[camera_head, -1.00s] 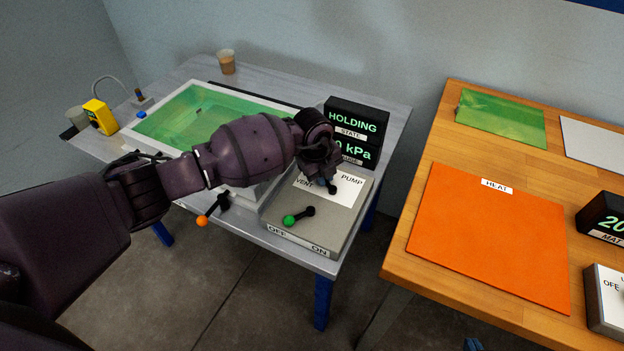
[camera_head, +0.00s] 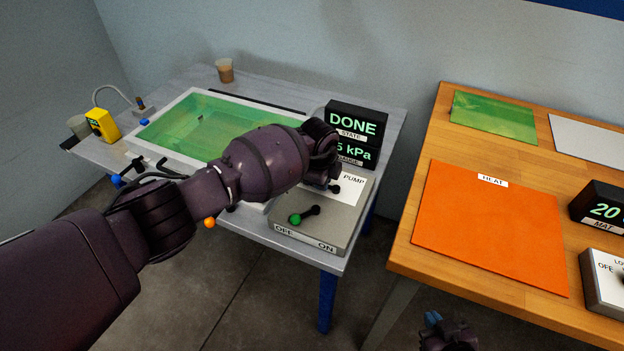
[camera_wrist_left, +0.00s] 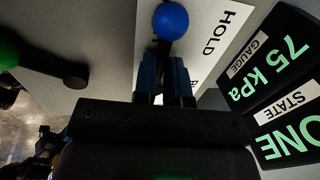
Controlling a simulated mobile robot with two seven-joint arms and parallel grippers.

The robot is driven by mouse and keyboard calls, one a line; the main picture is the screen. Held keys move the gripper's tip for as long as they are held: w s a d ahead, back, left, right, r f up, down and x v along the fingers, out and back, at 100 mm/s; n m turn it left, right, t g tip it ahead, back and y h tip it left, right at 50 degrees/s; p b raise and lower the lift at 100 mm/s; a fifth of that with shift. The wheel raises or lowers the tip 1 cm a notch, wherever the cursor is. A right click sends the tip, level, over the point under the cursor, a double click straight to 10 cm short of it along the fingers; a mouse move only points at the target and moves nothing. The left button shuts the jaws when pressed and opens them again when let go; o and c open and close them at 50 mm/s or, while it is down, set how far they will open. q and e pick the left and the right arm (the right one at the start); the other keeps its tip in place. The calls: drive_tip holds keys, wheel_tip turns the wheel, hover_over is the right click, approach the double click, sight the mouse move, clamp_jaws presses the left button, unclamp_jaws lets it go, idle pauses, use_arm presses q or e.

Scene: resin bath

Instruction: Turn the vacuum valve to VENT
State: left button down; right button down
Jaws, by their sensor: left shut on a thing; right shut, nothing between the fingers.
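The vacuum valve on the grey control box (camera_head: 345,222) is a black lever with a blue ball end (camera_wrist_left: 170,20). My left gripper (camera_wrist_left: 168,78) is shut on the lever, with the blue ball just beyond its fingertips. The HOLD label (camera_wrist_left: 215,48) shows beside the ball in the left wrist view. In the head view my left arm hides VENT and most of the valve, and PUMP (camera_head: 353,182) is readable. The state display (camera_head: 350,124) reads DONE; the gauge (camera_wrist_left: 262,68) reads 75 kPa. My right gripper (camera_head: 447,334) is low at the bottom edge, shut and empty.
A green-ball lever (camera_head: 296,218) sits in front of the valve, its ball toward OFF. An orange ball (camera_head: 209,222) shows below my left forearm. The white-framed green bath (camera_head: 185,128) is behind the arm. A wooden table (camera_head: 405,250) with an orange mat (camera_head: 490,230) stands right.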

idle(0.3)
use_arm(q)
drive_tip(key=c, duration=1.2)
unclamp_jaws()
drive_tip(key=shift+o, duration=0.2)
drive_tip(key=shift+r, duration=0.2)
wheel_tip(320, 180, up, 10)
drive_tip(key=s+a+p, duration=0.1)
drive_tip(key=s+p, duration=0.1)
drive_tip(key=p, duration=0.1)
